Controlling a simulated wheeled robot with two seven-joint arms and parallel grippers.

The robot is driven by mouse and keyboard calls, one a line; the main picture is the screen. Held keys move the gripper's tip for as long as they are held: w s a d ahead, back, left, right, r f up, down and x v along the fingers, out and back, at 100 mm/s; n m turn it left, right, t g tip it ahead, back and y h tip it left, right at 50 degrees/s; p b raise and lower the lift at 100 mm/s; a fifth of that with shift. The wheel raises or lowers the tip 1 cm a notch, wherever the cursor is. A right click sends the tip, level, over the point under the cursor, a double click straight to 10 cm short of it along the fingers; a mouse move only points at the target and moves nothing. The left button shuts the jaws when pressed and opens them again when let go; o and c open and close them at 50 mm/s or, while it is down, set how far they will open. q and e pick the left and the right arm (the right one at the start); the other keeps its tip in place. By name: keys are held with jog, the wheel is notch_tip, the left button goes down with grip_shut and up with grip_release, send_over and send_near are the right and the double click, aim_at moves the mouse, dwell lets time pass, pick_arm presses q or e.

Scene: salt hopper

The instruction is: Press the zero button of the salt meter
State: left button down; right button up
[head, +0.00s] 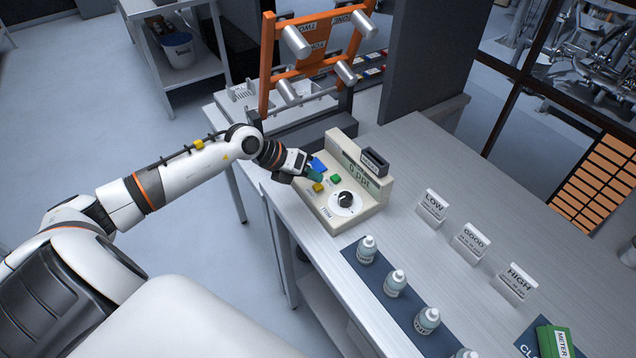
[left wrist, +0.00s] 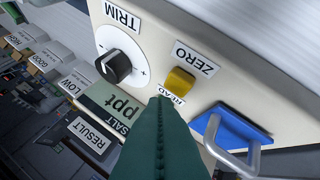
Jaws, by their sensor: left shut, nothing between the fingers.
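The beige salt meter (head: 338,217) stands on the bench, its display reading 0 ppt. Its zero button is the yellow one (left wrist: 180,79), beside the ZERO label in the left wrist view; it also shows in the head view (head: 319,187). A green button (head: 336,178) sits near it; in the wrist view my fingers hide that spot by the READ label. My left gripper (head: 316,174) is shut and empty, its green fingertips (left wrist: 160,104) over the button panel, close to the yellow button. I cannot tell whether they touch anything. My right gripper is out of view.
A black trim knob (left wrist: 115,66) and a blue part (left wrist: 225,128) with a metal handle flank the buttons. An orange rack (head: 268,65) stands behind. Several bottles (head: 395,283) stand on a dark mat, near LOW, GOOD (head: 472,243) and HIGH cards.

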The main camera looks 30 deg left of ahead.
aim_at(312, 190)
pick_arm(q)
notch_tip(312, 190, up, 5)
jog(key=p, duration=0.3)
jog(key=shift+p, duration=0.4)
dwell(0.6)
